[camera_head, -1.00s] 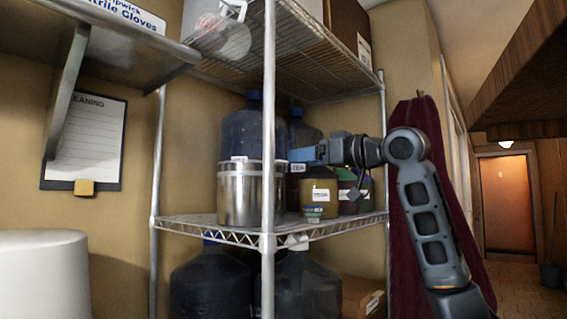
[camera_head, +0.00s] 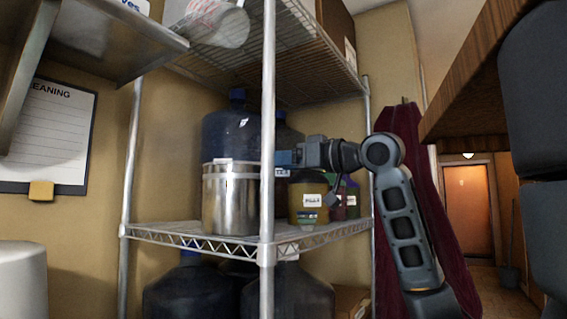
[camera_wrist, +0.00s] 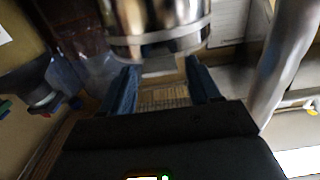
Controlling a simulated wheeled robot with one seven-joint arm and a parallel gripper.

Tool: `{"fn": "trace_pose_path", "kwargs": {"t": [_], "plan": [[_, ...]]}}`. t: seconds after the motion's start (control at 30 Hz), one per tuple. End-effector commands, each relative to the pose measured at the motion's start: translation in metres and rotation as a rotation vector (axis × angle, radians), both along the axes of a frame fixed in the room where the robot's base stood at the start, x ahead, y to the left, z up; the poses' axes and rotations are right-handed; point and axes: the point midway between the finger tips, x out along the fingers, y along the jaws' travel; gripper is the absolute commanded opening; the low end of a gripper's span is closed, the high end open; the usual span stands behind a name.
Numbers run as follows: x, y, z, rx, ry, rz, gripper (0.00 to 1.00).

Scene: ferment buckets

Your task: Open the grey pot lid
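The shiny grey metal pot (camera_head: 228,205) stands upright on the middle shelf of the wire rack. A rim band runs around its top, with a small pale label there; I cannot clearly tell the lid from the pot's body. In the wrist view the pot (camera_wrist: 155,22) is blurred at the top, just beyond the fingertips.
The rack's front post (camera_head: 268,130) stands between the camera and the pot's right side. A dark blue bottle (camera_head: 230,132) stands behind the pot. A yellow labelled jar (camera_head: 309,195) and other small containers stand right of it. Large bottles (camera_head: 290,295) fill the shelf below.

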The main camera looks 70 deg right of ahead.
Motion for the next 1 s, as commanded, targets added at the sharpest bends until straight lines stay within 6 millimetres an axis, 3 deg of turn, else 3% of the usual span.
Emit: {"fn": "trace_pose_path", "kwargs": {"t": [0.07, 0.63, 1.0], "plan": [[0.0001, 0.0, 0.0, 0.0, 0.0, 0.0, 0.54], [0.0, -0.0001, -0.0001, 0.0, 0.0, 0.0, 0.0], [0.0001, 0.0001, 0.0073, 0.0, -0.002, 0.0, 0.0]]}}
